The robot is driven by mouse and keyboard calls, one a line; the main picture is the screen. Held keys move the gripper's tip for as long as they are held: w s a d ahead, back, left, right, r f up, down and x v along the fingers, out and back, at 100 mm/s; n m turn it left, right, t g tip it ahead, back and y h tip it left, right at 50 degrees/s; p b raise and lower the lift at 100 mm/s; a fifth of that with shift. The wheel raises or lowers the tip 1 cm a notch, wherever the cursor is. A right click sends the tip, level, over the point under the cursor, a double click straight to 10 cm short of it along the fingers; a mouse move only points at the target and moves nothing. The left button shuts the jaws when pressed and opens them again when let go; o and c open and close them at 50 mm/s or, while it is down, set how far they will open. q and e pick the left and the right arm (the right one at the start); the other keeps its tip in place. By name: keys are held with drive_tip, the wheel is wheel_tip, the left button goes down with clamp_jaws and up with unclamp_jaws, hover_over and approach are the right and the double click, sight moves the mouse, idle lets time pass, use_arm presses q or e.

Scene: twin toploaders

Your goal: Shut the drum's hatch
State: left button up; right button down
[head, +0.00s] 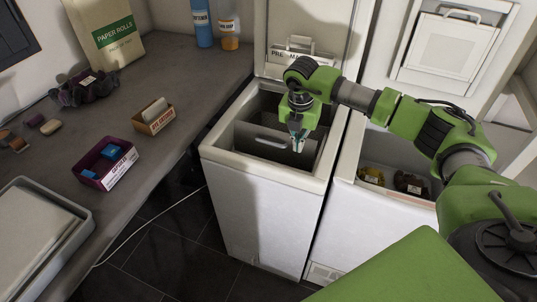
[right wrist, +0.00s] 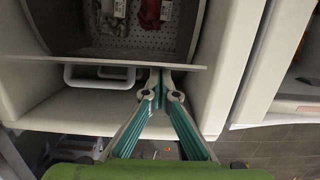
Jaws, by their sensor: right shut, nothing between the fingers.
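The left toploader (head: 262,213) stands with its lid up and its top open. Inside is the drum's hatch (head: 257,143), a grey panel with a light slot-like handle (head: 270,142). In the right wrist view the hatch (right wrist: 190,66) stands up nearly edge-on, with its handle (right wrist: 95,78) on the near side. Beyond it the drum (right wrist: 190,45) is open, showing a perforated wall and grey and red items. My right gripper (head: 297,146) points down into the opening, at the handle's right; its closed fingertips (right wrist: 160,82) are empty, close to the panel. Contact is unclear. My left gripper is out of view.
A second toploader (head: 390,222) stands close on the right, its lid up and some items inside. A counter (head: 165,75) on the left holds small boxes, a bag (head: 106,38), bottles (head: 229,34) and a tray (head: 82,222). The dark floor (head: 165,240) between is mostly clear.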

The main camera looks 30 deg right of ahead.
drive_tip(key=shift+w+d, duration=0.1)
drive_tip(key=shift+w+d+f+b, duration=0.25)
drive_tip(key=shift+w+d+b, duration=0.15)
drive_tip(key=shift+d+b, duration=0.1)
drive_tip(key=shift+w+d+b, duration=0.35)
drive_tip(key=shift+w+d, duration=0.35)
drive_tip(key=shift+d, duration=0.1)
drive_tip(key=shift+f, duration=0.15)
drive_tip(key=shift+w+d+f+b, duration=0.45)
drive_tip(key=shift+w+d+b, duration=0.1)
drive_tip(key=shift+d, duration=0.05)
drive_tip(key=shift+w+d+f+b, duration=0.4)
drive_tip(key=shift+w+d+b, duration=0.1)
drive_tip(key=shift+d, duration=0.1)
